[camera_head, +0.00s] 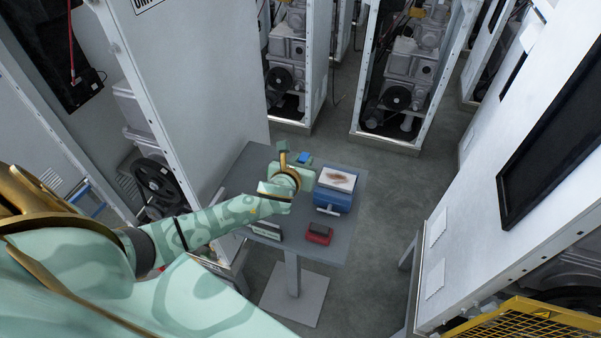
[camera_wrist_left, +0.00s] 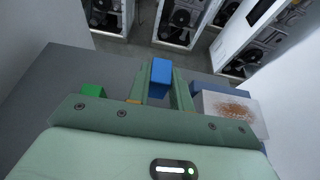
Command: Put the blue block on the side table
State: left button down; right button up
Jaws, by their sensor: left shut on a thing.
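My left gripper (camera_head: 298,160) is over the far part of the grey side table (camera_head: 340,242). It is shut on the blue block (camera_head: 304,157), whose top shows just beyond the hand in the head view. In the left wrist view the blue block (camera_wrist_left: 160,73) sits between the two green fingers (camera_wrist_left: 162,88), near the table's far edge. The table top (camera_wrist_left: 55,85) fills the left of that view. I cannot tell whether the block touches the table; its lower part is hidden. My right gripper is not in view.
A blue box with a white, brown-stained top (camera_head: 335,190) stands right of the hand. A red block with a dark top (camera_head: 319,233) lies nearer. A green block (camera_wrist_left: 93,90) is left in the wrist view. Tall white cabinets (camera_head: 195,75) flank the table.

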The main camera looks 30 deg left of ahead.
pick_arm(q)
jog(key=shift+w+a+f, duration=0.25)
jog(key=shift+a+f, duration=0.15)
jog(key=shift+f, duration=0.1)
notch_tip(320, 180, down, 4)
jog(key=shift+w+a+r+b, duration=0.1)
jog(key=shift+a+r+b, duration=0.05)
jog(key=shift+b, duration=0.9)
jog(key=shift+r, duration=0.15)
jog(key=c, duration=1.3)
grip_release()
jog(key=shift+o, duration=0.2)
jog(key=p+v, duration=0.3)
jog(key=v, duration=0.9)
